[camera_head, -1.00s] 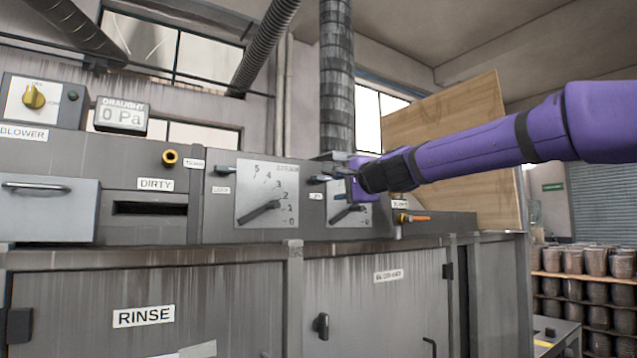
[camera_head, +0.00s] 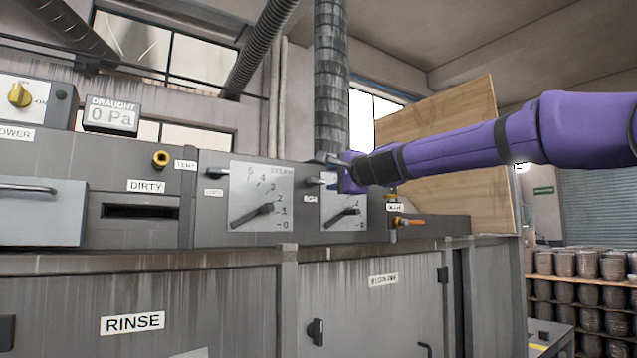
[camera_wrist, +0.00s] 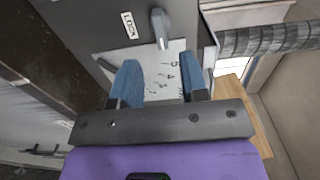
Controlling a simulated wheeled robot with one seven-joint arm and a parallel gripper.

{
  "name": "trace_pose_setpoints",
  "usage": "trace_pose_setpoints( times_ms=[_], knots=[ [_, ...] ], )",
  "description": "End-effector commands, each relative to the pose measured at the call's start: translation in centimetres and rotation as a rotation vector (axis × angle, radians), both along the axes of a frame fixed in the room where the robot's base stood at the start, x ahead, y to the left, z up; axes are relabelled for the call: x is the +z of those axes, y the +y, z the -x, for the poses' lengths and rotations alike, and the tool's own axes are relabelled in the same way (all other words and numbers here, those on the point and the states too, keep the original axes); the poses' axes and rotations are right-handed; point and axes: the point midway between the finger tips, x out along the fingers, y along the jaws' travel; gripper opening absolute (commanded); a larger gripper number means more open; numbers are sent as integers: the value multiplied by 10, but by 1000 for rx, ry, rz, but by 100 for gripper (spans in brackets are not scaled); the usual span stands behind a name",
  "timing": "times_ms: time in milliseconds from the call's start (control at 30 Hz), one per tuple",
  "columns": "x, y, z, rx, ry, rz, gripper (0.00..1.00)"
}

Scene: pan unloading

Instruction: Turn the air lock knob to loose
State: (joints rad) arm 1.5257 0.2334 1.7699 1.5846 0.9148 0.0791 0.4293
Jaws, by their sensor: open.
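The air lock knob is a small grey lever-like handle (camera_wrist: 160,28) beside a white LOCK label (camera_wrist: 130,25) in the wrist view. In the head view the knob (camera_head: 315,182) is small, left of my gripper (camera_head: 327,170), above a small label. My gripper, with blue fingers (camera_wrist: 158,88), is open and empty in front of the panel. The fingers point toward the dial and knob, and the knob lies beyond the fingertips, not between them. I cannot tell whether any finger touches the panel.
A larger dial (camera_head: 262,197) with a dark pointer is to the left. An orange-handled valve (camera_head: 410,222) sticks out at the right, below my arm. A grey ribbed duct (camera_head: 330,80) rises behind the panel. A wooden board (camera_head: 470,130) stands at the right.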

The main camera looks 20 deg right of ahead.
Motion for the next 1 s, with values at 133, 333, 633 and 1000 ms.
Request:
trace_pose_setpoints(
  times_ms=[133,333,633,1000],
  knots=[
    [0,4,-6,3,0,0,40],
    [0,6,-14,2,0,0,40],
    [0,10,-26,2,-1,-1,40],
    [1,15,-41,3,-1,0,40]
  ],
)
